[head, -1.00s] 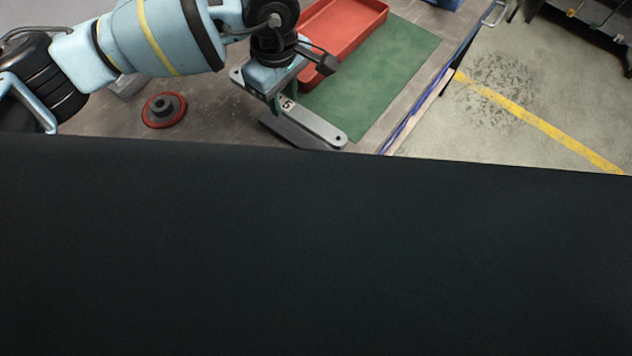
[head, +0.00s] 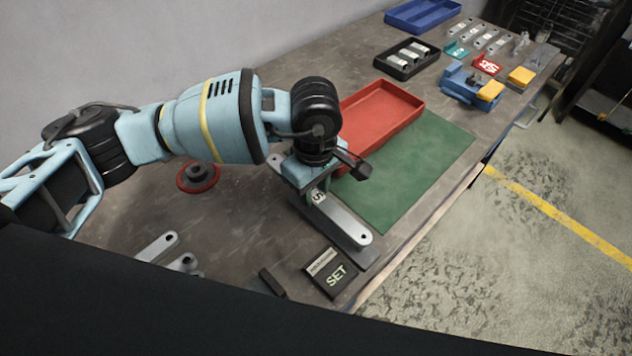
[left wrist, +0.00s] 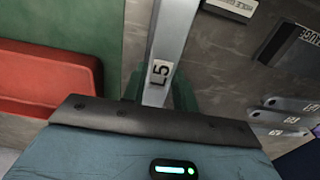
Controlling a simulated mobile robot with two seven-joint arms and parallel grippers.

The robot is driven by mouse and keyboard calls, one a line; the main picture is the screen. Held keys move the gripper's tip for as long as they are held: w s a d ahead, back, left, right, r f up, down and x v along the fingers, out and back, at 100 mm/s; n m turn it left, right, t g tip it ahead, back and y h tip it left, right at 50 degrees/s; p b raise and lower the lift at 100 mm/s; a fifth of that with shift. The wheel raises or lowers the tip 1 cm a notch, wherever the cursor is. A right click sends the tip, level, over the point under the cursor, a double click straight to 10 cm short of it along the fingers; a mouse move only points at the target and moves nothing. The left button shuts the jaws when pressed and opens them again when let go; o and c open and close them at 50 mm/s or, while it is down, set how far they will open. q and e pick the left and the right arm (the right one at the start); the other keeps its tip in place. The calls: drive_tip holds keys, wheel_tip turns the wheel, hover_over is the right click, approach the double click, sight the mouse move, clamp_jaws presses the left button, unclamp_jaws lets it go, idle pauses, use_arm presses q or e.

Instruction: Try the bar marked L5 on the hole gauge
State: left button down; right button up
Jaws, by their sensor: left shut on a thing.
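My left gripper (head: 322,178) is shut on the bar marked L5 (head: 345,222), a long grey metal bar with a round hole near its end. In the left wrist view the bar (left wrist: 172,35) runs up and away from the jaws, and its white L5 label shows between the fingers. In the head view a darker grey flat shape (head: 372,258) shows beneath the bar's near end; I cannot tell whether it is the hole gauge or whether they touch. My right gripper is not in view.
A green mat (head: 425,165) and a red tray (head: 380,120) lie beyond the bar. Loose grey bars (head: 157,246) lie at front left, near a red round base (head: 198,178). Trays and blue fixtures (head: 462,84) stand at the back.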

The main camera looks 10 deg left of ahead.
use_arm(q)
drive_tip(key=shift+f, duration=0.35)
idle(0.5)
drive_tip(key=shift+f, duration=0.45)
idle(1.3)
drive_tip(key=c, duration=1)
unclamp_jaws()
